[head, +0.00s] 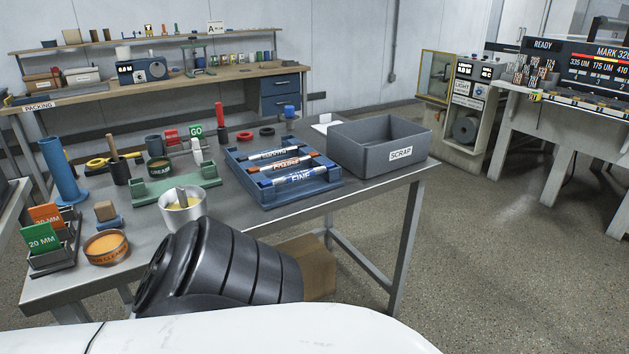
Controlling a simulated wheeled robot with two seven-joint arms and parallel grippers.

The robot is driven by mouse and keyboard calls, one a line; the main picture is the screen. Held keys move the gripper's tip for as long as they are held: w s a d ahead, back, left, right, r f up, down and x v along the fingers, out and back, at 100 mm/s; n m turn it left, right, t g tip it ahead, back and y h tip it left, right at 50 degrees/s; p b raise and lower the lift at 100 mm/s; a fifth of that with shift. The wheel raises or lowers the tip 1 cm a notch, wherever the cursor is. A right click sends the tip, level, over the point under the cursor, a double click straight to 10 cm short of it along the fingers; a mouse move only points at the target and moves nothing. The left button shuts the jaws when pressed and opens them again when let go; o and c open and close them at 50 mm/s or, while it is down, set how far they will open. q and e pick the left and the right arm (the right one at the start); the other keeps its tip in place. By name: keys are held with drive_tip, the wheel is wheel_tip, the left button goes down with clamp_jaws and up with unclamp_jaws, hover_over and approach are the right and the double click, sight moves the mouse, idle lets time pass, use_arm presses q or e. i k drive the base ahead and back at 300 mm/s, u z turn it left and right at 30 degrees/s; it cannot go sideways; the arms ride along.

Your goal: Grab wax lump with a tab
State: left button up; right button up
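A small metal cup (183,221) stands near the front edge of the grey table. Pale yellow material that looks like the wax lump (189,204) lies in it, and a grey upright tab (181,195) sticks up from it. I cannot tell whether the tab is fixed in the wax. A black ribbed part, which looks like my own arm, covers the table's front edge just below the cup, and the cup's foot is close to its outline. Neither gripper's fingers show.
A green stand (176,186) is behind the cup. A blue tray (262,193) with several marker pens and a grey scrap bin (378,146) are to the right. An orange tin (107,248) and card holders (48,252) are left. Bare tabletop (226,210) shows right of the cup.

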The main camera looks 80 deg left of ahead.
sight(183, 202)
drive_tip(key=k, duration=1.35)
drive_tip(key=u, duration=1.45)
